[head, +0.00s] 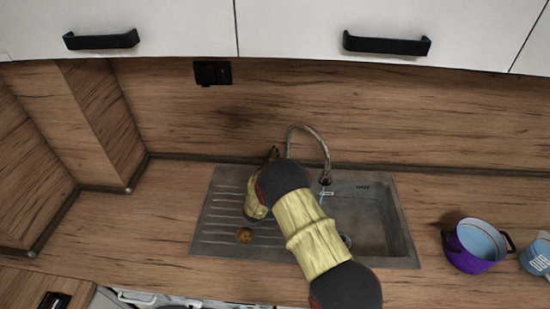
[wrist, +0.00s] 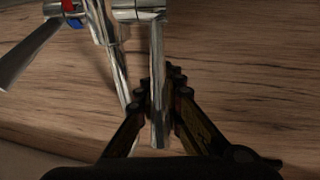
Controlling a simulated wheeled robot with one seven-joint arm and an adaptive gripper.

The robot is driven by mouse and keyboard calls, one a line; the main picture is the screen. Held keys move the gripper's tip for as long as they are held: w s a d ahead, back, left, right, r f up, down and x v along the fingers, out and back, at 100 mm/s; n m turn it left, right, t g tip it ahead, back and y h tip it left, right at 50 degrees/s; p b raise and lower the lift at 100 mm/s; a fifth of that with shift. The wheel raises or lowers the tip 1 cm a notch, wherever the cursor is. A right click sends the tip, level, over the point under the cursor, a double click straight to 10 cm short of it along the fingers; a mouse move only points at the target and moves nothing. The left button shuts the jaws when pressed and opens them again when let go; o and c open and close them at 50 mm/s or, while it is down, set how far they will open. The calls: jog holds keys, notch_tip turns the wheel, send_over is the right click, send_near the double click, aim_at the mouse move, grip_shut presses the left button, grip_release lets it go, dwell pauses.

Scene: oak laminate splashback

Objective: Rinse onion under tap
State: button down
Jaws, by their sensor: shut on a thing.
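The onion (head: 244,235), small and brown, lies on the sink's ribbed drainboard, below and left of my gripper and apart from it. The chrome tap (head: 325,160) stands behind the sink, its arched spout reaching left over the drainboard side. My gripper (head: 275,154) is at the spout's hanging end, partly hidden by my arm. In the wrist view the fingers of my gripper (wrist: 165,88) close around a chrome tube of the tap (wrist: 158,60), which looks like the spout. The tap's lever shows at the left (wrist: 30,50). I see no clear water stream.
The grey sink (head: 385,225) has its basin on the right, partly covered by my arm. A purple pot (head: 468,258) and a blue container (head: 537,257) stand on the counter at right. The counter left of the sink (head: 150,215) is clear. White cupboards (head: 290,25) hang above.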

dwell(0.3)
jog(key=c, duration=2)
grip_release()
jog(key=shift+o, duration=0.6)
notch_tip(320, 180, up, 10)
